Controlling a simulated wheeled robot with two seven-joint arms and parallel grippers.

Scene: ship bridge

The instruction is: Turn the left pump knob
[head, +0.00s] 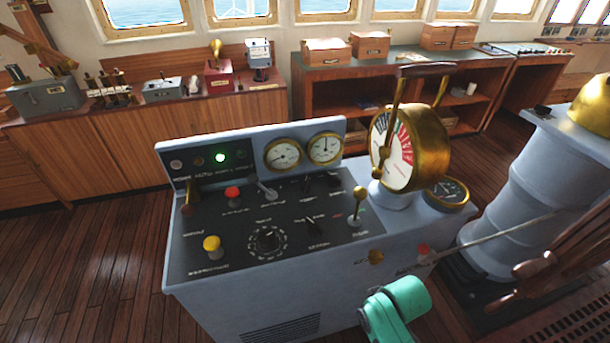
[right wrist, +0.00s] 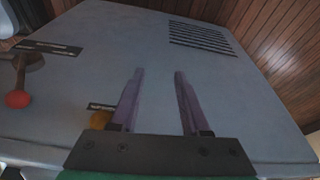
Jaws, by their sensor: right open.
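The grey-blue console (head: 270,315) stands in the middle of the head view with a black sloped panel (head: 230,258). The panel carries a black round dial knob (head: 268,240), a small black knob (head: 315,228) and more black controls at its upper right. The labels are too blurred to tell which is the left pump knob. My right arm's teal link shows at the console's lower right in the head view. In the right wrist view my right gripper (right wrist: 158,75) is open and empty, facing the console's plain front. My left gripper is not in view.
A yellow knob (right wrist: 100,119) sits beside the right gripper's left finger, and a red-tipped lever (right wrist: 17,99) is farther left. A brass telegraph (head: 402,150) rises at the console's right end. A blue-grey pedestal (head: 505,200) stands right. Wooden floor is open at left.

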